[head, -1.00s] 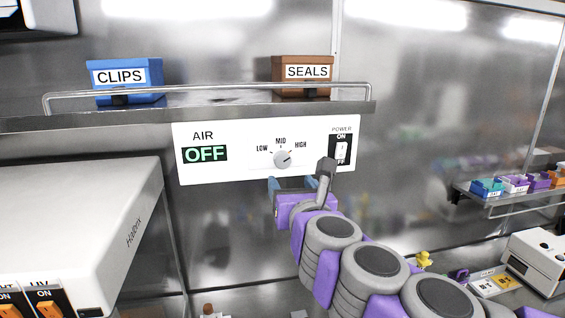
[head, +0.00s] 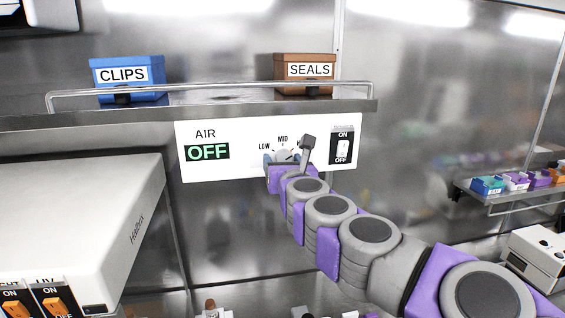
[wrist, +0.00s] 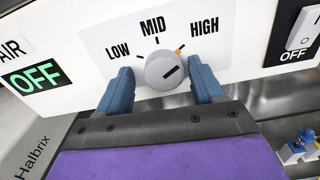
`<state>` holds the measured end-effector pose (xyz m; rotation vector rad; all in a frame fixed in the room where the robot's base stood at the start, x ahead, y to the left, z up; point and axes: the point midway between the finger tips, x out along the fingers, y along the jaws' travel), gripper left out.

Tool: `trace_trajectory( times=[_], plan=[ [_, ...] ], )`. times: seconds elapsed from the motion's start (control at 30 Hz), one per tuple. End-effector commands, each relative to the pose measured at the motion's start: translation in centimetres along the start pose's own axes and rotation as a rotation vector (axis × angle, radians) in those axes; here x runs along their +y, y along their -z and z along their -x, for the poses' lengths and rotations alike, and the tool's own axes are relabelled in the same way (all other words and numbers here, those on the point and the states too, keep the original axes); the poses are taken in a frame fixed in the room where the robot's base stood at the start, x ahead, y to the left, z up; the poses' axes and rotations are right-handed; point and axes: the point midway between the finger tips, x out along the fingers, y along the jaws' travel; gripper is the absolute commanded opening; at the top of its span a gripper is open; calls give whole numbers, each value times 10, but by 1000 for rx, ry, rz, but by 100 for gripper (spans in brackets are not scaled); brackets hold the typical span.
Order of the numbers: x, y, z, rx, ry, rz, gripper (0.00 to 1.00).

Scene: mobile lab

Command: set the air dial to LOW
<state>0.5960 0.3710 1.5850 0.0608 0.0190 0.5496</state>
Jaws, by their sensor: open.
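The air dial (wrist: 165,70) is a round grey knob on a white panel (head: 220,172), with LOW, MID and HIGH printed above it. My gripper (wrist: 161,72) is open, with one blue finger on each side of the knob. The fingers look close to it; I cannot tell whether they touch. In the head view my gripper (head: 283,160) covers the knob's lower part and part of the HIGH label.
A power rocker switch (head: 343,149) sits right of the dial. Above runs a shelf with a rail (head: 210,88), a blue CLIPS box (head: 127,78) and a brown SEALS box (head: 305,75). A white Halbrix unit (head: 75,215) stands at lower left.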

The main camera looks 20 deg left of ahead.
Motion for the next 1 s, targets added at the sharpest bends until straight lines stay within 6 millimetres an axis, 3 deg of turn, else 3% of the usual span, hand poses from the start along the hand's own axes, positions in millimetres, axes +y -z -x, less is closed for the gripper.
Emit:
trace_trajectory(
  times=[0.2, 0.77, 1.0],
  plan=[
    [-2, 0, 1, 0, 0, -1, 66],
    [1, 1, -2, 2, 0, 1, 13],
    [1, 2, -2, 2, 0, 18, 11]
  ],
)
